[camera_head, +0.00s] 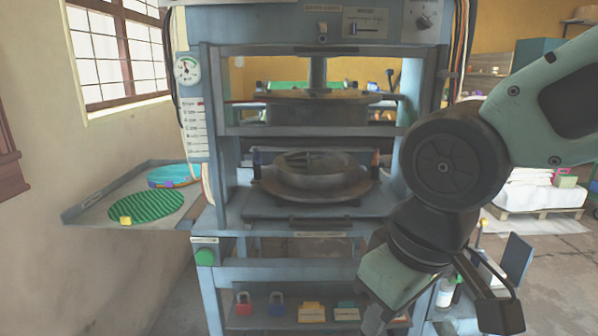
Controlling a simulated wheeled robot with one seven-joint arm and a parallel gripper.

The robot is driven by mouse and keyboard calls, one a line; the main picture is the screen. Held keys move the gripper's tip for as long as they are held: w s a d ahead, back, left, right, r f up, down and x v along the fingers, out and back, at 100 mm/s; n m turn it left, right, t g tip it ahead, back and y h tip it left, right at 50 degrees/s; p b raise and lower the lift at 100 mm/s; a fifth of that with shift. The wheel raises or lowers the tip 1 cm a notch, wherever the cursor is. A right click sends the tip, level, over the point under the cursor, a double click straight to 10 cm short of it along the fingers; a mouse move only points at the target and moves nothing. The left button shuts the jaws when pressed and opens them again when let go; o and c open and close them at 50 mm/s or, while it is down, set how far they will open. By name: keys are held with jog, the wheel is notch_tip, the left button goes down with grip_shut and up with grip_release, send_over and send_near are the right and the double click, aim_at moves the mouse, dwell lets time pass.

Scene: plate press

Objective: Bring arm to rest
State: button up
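My arm reaches in from the right edge, in front of the press's right side, and bends down at a large dark round joint. My gripper (496,300) is at the lower right, turned downward and to the right. One dark finger frame and its pad show; the other finger is not clearly visible, so its opening is unclear. I see nothing held in it. The blue-grey plate press (212,150) stands in the middle, with a round upper plate (318,95) and a round dark mould (318,176) on the lower platen.
A side tray (88,208) at left holds a green striped disc (147,206), a blue disc (172,177) and a small yellow block (125,220). A lower shelf holds red (244,303) and blue (278,304) padlocks. A dark panel (515,262) stands beside my gripper.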

jog(key=s+d+f+g, duration=0.2)
jog(key=s+d+f, duration=0.2)
jog(key=s+f, duration=0.35)
notch_tip(320, 180, up, 15)
jog(key=p, duration=1.4)
jog(key=shift+a, duration=0.1)
